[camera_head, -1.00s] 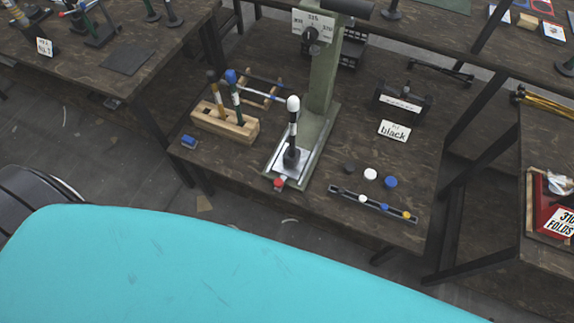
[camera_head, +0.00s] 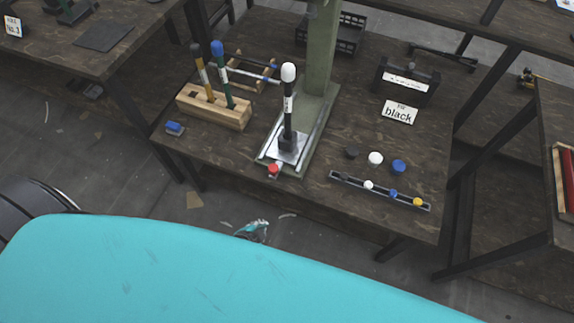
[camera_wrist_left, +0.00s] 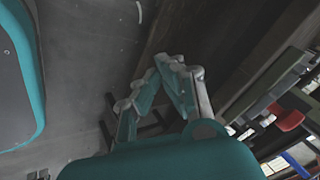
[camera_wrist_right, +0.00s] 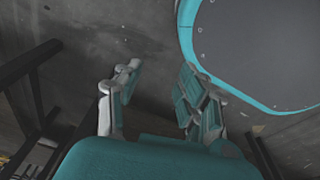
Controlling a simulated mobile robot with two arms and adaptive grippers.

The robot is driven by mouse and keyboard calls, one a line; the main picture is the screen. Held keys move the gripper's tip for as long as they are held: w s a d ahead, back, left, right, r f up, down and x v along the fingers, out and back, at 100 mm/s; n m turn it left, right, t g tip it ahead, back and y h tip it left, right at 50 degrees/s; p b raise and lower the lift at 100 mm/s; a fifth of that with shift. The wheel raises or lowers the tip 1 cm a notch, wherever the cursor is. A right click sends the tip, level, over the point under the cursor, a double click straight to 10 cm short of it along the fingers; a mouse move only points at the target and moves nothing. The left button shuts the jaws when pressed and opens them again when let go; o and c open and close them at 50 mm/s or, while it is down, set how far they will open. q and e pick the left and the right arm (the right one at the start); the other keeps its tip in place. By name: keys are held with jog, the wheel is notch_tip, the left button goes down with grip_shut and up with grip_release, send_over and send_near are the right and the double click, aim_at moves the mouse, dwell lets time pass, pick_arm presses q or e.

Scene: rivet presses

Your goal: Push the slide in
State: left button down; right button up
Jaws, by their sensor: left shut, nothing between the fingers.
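The press has a green column (camera_head: 320,50) and a pale base frame. A silver slide plate (camera_head: 296,154) lies at the front of the base, forward of the column, with a red knob (camera_head: 273,169) at its front end. A black tool with a white rounded top (camera_head: 288,100) stands upright in a dark block on the slide. My left gripper (camera_head: 262,223) shows in front of the table's front edge, below and apart from the red knob. In the left wrist view its fingers (camera_wrist_left: 167,64) meet, shut and empty. My right gripper (camera_wrist_right: 158,78) is open and empty, over floor; the head view does not show it.
Right are loose caps (camera_head: 376,158), a narrow tray (camera_head: 345,180) and a sign reading "black" (camera_head: 399,113).

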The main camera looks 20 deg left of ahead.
pick_arm(q)
jog(key=w+r+m+t+b, duration=0.35)
jog(key=w+r+b, duration=0.2)
jog(key=w, duration=0.25)
jog(key=m+t+b, duration=0.4)
jog(key=m, duration=0.1)
send_near(291, 146)
jog(key=v, duration=0.2)
jog(key=shift+s+n+g, duration=0.25)
jog(key=shift+s, duration=0.1)
pick_arm(e)
jog(key=w+a+f, duration=0.1)
jog(key=w+f, duration=0.3)
jog(key=w, duration=0.2)
pick_arm(q)
jog(key=shift+w+r, duration=0.15)
jog(key=shift+w, duration=0.15)
jog(key=b+x, duration=0.1)
jog(key=x, duration=0.7)
jog(key=shift+w, duration=0.6)
pick_arm(e)
notch_tip(291, 146, up, 7)
jog(key=w, duration=0.2)
jog(key=shift+w+a+f+t, duration=0.15)
jog(key=shift+w+a+t, duration=0.05)
jog(key=shift+w+t, duration=0.2)
pick_arm(q)
jog(key=shift+w, duration=0.15)
